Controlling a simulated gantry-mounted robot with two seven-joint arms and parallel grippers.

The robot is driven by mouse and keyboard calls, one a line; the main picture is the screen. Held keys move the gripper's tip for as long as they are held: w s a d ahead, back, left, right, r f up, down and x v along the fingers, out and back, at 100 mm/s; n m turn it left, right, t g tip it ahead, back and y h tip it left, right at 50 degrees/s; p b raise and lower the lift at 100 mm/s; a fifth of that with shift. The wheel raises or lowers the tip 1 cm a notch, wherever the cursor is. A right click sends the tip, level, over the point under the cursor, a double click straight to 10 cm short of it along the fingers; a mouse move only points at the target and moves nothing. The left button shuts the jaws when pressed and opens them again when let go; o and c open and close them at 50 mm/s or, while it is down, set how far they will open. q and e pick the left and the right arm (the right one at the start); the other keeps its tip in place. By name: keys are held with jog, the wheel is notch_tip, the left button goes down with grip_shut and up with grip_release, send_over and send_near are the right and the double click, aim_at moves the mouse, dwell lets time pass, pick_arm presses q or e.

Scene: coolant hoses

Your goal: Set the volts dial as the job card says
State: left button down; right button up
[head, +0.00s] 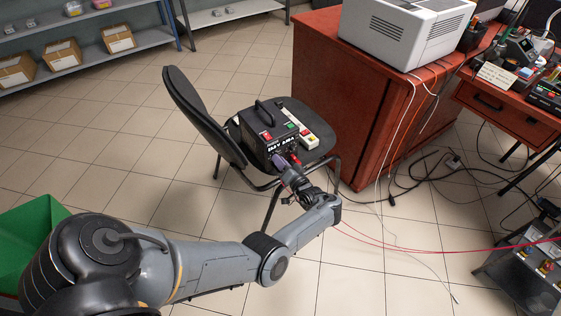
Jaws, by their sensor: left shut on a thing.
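A black bench power supply (262,125) with a carry handle, a red switch and a green switch on top sits on a black office chair. Its front face, with white lettering, is towards me. My left gripper (284,163) reaches this front face and is shut at the dial area. The gripper hides the dial, so I cannot read its setting. A red part shows just right of the fingers. A small white card with writing (497,76) stands on the desk at the right; its text is too small to read. My right gripper is not in view.
The chair (190,105) also carries a white power strip (298,122) beside the supply. A red-brown cabinet (345,110) with a white printer (405,30) stands behind. Red leads (420,250) and black cables (400,180) cross the right floor.

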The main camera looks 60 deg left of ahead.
pick_arm(q)
jog(key=shift+m, duration=0.6)
jog(key=c, duration=1.4)
grip_release()
jog(key=shift+f, duration=0.1)
jog(key=o, duration=0.4)
jog(key=shift+a, duration=0.2)
jog(key=shift+d, duration=0.45)
jog(key=d, duration=1)
jog(key=shift+w+r+p, duration=0.25)
jog(key=shift+r+p, duration=0.1)
jog(key=shift+p, duration=0.05)
